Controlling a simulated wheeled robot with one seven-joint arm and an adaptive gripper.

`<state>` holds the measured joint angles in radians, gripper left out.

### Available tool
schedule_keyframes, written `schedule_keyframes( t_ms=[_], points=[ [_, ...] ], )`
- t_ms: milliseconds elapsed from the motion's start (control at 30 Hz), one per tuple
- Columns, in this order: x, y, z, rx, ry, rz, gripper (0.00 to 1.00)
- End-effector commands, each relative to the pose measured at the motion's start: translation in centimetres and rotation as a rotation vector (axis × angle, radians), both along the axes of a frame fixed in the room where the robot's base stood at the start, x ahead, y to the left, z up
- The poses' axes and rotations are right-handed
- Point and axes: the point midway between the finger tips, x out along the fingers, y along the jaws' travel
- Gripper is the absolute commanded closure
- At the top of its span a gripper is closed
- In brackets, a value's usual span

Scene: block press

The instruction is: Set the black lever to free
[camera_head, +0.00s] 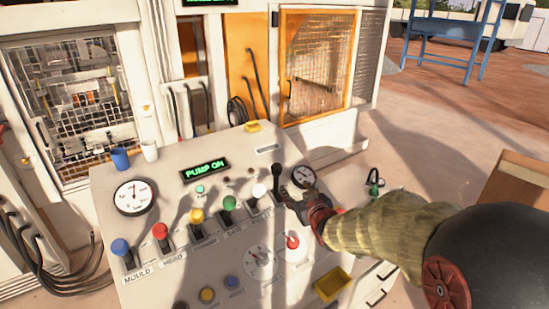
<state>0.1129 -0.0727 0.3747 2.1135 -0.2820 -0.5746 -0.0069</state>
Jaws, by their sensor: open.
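The black lever (277,170) stands at the right end of the lever row on the sloped control panel (215,160). Its knob points up, and its slot and any setting marks are hidden or too small to read. My gripper (294,197) is open, just right of and below the black knob. Its fingers overlap the lever's lower part in the picture, and I cannot tell whether they touch it.
White (259,190), green (229,203), yellow (196,216), red (160,231) and blue (120,247) levers stand to the left. A gauge (303,176) is close behind my gripper. The display (205,169) reads "PUMP ON".

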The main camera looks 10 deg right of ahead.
Motion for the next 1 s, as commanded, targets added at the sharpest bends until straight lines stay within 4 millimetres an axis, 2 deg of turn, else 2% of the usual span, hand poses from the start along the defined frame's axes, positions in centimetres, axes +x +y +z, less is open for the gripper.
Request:
schedule_keyframes(
  t_ms=[33, 133, 367, 567, 1000],
  points=[
    [1.4, 0.1, 0.3, 0.004, -0.036, 0.022, 0.52],
    [3.4, 0.6, 0.4, 0.017, -0.130, 0.068, 0.52],
    [4.9, 1.5, 0.4, 0.045, -0.262, 0.133, 0.52],
    [5.9, 1.8, 0.4, 0.049, -0.283, 0.142, 0.52],
    [11.6, 2.9, 0.5, 0.048, -0.282, 0.141, 0.52]
  ],
)
